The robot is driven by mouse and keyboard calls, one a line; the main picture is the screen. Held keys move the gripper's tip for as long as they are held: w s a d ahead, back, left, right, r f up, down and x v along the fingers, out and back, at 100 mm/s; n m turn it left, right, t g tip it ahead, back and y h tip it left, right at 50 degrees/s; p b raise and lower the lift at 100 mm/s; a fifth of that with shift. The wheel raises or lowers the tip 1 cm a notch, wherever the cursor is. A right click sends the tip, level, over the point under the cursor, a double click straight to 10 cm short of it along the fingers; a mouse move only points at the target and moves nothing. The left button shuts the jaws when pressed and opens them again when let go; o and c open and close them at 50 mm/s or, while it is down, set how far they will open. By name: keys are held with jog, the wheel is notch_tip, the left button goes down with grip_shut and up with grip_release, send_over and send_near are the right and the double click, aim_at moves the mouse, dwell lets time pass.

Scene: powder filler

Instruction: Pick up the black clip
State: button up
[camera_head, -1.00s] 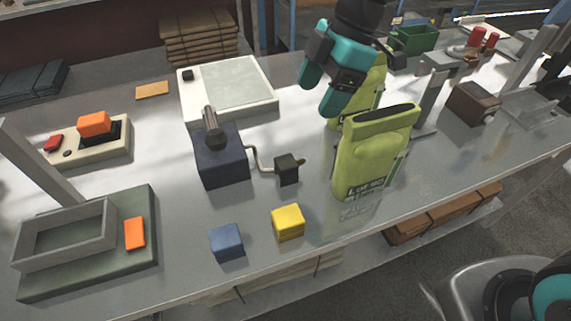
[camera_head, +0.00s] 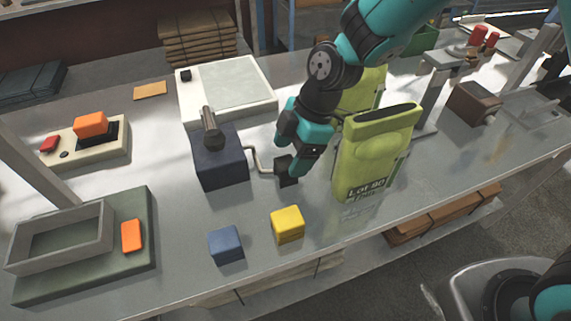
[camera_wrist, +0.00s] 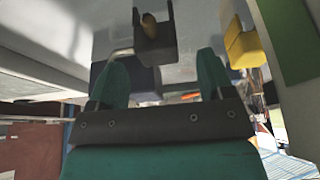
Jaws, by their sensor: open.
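The black clip (camera_head: 288,180) is a small dark block at the end of a bent metal crank on the dark blue box (camera_head: 220,162). In the wrist view the clip (camera_wrist: 155,48) is U-shaped, with a brownish knob between its sides. My gripper (camera_head: 292,157) is right above and beside the clip in the head view, partly covering it. In the wrist view my gripper (camera_wrist: 161,80) is open, its teal fingers apart, and the clip lies ahead of the gap. Whether a finger touches the clip cannot be told.
A green-yellow bag (camera_head: 375,150) stands close to the right of my gripper, with another behind it. A yellow block (camera_head: 288,225) and a blue block (camera_head: 226,243) lie in front. A white scale (camera_head: 228,88) is behind. The table front between blocks and bag is clear.

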aim_at(286, 162)
jog(key=shift+p+x, duration=0.8)
jog(key=shift+x, duration=1.95)
jog(key=shift+w, duration=0.1)
jog(key=c, duration=1)
notch_tip(286, 162, up, 20)
jog(key=b, duration=0.2)
